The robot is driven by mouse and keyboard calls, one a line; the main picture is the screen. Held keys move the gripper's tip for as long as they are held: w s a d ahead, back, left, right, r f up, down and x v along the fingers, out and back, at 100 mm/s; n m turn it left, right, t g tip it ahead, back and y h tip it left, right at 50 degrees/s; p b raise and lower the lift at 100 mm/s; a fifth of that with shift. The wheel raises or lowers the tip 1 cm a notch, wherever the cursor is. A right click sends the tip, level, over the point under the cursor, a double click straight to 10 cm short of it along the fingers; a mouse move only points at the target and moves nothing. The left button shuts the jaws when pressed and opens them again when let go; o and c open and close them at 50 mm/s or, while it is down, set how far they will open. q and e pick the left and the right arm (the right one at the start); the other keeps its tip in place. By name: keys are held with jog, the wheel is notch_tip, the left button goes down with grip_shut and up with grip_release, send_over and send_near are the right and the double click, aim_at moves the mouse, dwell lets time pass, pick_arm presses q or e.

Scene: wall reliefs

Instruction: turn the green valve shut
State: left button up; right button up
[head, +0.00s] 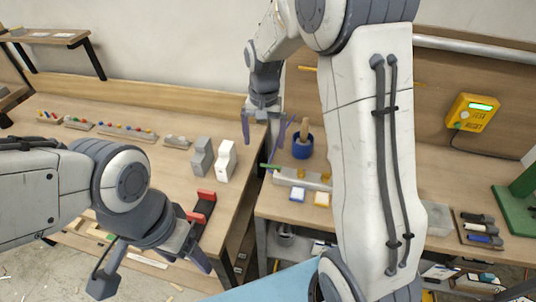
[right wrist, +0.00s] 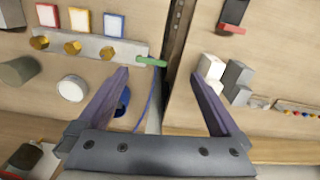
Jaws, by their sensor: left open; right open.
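The green valve handle (head: 270,167) is a short green bar at the left end of a pale grey block (head: 290,177) on the right-hand bench. In the right wrist view the green handle (right wrist: 151,62) lies in line with that block, which carries several brass fittings (right wrist: 73,47). My right gripper (head: 267,138) is open and points down near the handle. In the right wrist view the handle shows between the open fingertips (right wrist: 160,73), nearer the left one; contact cannot be told. My left gripper (head: 150,268) is open and empty at the lower left, far from the valve.
A blue cup (head: 303,147) stands behind the valve block; blue and yellow framed tiles (head: 297,194) lie in front. Grey and white blocks (head: 225,161) and a red-handled tool (head: 203,210) are on the left bench. A gap separates the benches. My right arm hides part of the right bench.

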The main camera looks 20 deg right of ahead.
aim_at(271, 166)
jog(key=shift+m, duration=0.5)
jog(key=d+f, duration=0.1)
jog(key=f, duration=0.2)
jog(key=w+f+p, duration=0.1)
jog(key=f, duration=0.3)
jog(key=d+f+p, duration=0.1)
jog(key=f, duration=0.3)
jog(key=shift+w+d+f, duration=0.2)
jog(key=shift+w+d, duration=0.05)
jog(key=shift+d, duration=0.05)
jog(key=c, duration=1.1)
jog(key=shift+c, duration=0.2)
